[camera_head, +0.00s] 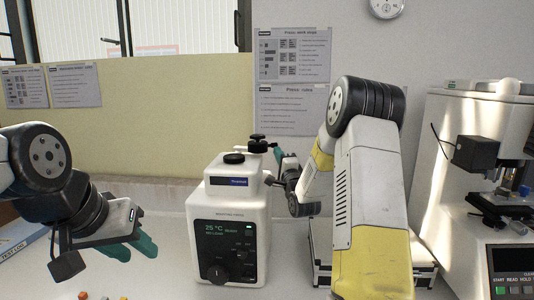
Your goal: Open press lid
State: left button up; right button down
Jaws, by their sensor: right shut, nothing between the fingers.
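The white mounting press (230,215) stands upright on the bench in the middle of the head view. It has a dark display, a front knob and a black cap (234,158) on top. A black knob (257,143) stands behind its upper right side. My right gripper (277,154) is just to the right of this black knob, its teal fingers shut and empty; whether they touch the press cannot be told. My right forearm hides part of the space behind. My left gripper (133,249) is at the lower left, its teal fingers apart and empty, clear of the press.
A white tester (467,150) stands at the right. A silver-edged case (425,268) lies partly behind my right arm. A blue test log book (22,238) is at the left edge. Small coloured pieces (83,295) lie at the front left. The bench left of the press is mostly clear.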

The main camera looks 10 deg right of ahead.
jog(key=shift+w+r, duration=0.2)
jog(key=shift+w, duration=0.4)
jog(key=w+d+n+g+y, duration=0.1)
jog(key=w+n+y, duration=0.2)
jog(key=w+y, duration=0.2)
jog(key=shift+w+d+y, duration=0.4)
jog(key=shift+w, duration=1.2)
jog(key=shift+f, duration=0.1)
